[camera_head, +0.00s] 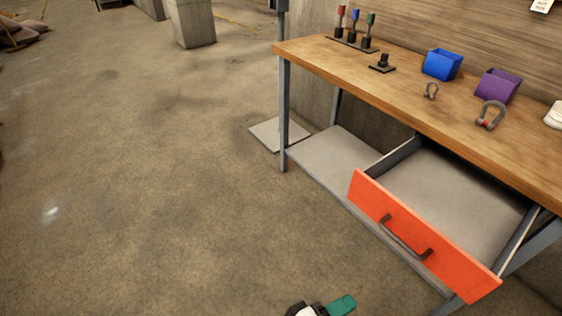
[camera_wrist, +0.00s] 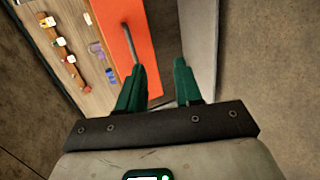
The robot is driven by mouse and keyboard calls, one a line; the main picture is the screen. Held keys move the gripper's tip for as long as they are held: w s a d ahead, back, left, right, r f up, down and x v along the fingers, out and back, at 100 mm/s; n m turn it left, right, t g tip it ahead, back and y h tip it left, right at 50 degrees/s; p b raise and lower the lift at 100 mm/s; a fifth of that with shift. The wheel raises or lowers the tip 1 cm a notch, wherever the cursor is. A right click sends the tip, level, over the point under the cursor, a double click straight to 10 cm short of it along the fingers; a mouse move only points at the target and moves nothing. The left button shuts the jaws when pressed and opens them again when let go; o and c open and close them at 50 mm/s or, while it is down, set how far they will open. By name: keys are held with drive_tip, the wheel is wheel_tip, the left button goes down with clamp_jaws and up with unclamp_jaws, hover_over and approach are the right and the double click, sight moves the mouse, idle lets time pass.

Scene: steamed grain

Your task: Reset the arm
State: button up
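My gripper (camera_wrist: 161,70) has two teal fingers that stand apart with nothing between them in the wrist view. In the head view only a teal finger of my gripper (camera_head: 342,305) and a bit of the wrist show at the bottom edge, over the floor and left of the drawer. The orange-fronted drawer (camera_head: 400,240) under the workbench is pulled open and looks empty. Its dark handle (camera_head: 405,238) is clear of my gripper. The orange front (camera_wrist: 117,30) and its handle (camera_wrist: 128,42) show beyond my fingers in the wrist view.
The wooden workbench (camera_head: 400,84) holds a blue bin (camera_head: 442,64), a purple bin (camera_head: 497,85), two shackles (camera_head: 431,91) (camera_head: 490,114) and a rack of coloured-handled tools (camera_head: 355,30). A lower shelf (camera_head: 330,160) runs below.

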drive_tip(key=s+d+f+m+g+y+p, duration=0.2)
drive_tip(key=s+d+m+g+y+p, duration=0.3)
drive_tip(key=s+d+y, duration=0.6)
drive_tip(key=s+d+m+g, duration=0.1)
drive_tip(key=s+d, duration=0.2)
drive_tip(key=d, duration=0.2)
drive_tip(key=shift+d+f+m+y, duration=0.25)
drive_tip(key=shift+f+m+y, duration=0.05)
drive_tip(key=shift+f+m, duration=0.1)
